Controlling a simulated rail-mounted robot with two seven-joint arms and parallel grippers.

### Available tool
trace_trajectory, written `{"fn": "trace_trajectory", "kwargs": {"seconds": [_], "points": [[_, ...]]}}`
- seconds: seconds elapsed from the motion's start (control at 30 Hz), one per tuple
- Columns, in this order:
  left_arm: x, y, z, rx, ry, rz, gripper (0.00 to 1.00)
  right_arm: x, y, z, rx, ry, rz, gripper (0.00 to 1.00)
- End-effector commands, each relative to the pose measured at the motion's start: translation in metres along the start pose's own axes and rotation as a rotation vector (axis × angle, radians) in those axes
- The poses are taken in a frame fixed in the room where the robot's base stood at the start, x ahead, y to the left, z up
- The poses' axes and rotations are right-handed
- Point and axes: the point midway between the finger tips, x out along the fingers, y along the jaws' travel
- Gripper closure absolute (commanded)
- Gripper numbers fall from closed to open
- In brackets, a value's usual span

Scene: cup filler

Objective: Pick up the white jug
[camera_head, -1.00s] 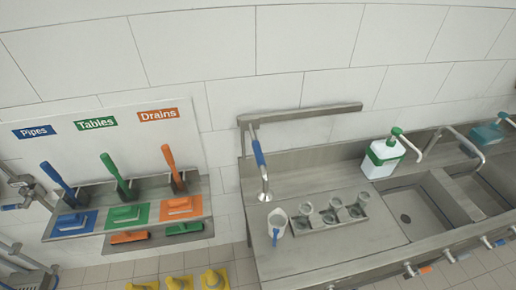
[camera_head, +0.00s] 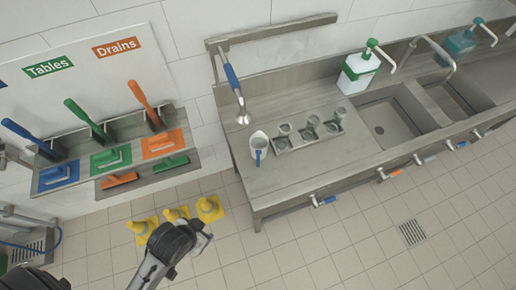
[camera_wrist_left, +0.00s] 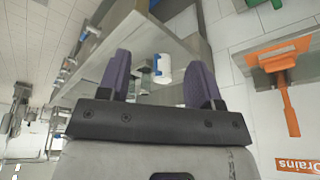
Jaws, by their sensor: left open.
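The white jug (camera_head: 257,143) with a blue handle stands on the left part of the steel counter (camera_head: 290,183), below a blue-handled spray tap. In the left wrist view the jug (camera_wrist_left: 164,68) shows between and beyond the two purple fingers. My left gripper (camera_wrist_left: 161,62) is open and empty, apart from the jug. In the head view my left arm's end (camera_head: 200,241) is at the lower middle, in front of and left of the counter. Its fingers are hard to make out there. My right gripper is not in view.
A tray of several clear cups (camera_head: 309,131) stands right of the jug. The spray tap (camera_head: 234,83) hangs behind it. A soap dispenser (camera_head: 359,72) and sinks (camera_head: 383,123) lie further right. Yellow cones (camera_head: 209,207) stand on the floor, left of the counter.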

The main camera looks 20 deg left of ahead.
Motion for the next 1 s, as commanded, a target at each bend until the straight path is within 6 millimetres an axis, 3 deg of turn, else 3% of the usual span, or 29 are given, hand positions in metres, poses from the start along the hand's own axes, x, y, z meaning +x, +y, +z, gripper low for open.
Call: {"fn": "trace_trajectory", "kwargs": {"seconds": [0.33, 0.77, 1.0], "points": [[0.0, 0.0, 0.0, 0.0, 0.0, 0.0, 0.41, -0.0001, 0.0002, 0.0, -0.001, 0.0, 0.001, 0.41], [0.0001, 0.0, 0.0, 0.0, 0.0, 0.0, 0.01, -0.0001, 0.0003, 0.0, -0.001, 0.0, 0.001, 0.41], [0.0022, -0.0001, -0.0003, 0.0, 0.001, 0.0, 0.0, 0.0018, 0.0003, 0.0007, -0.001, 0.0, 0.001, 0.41]]}}
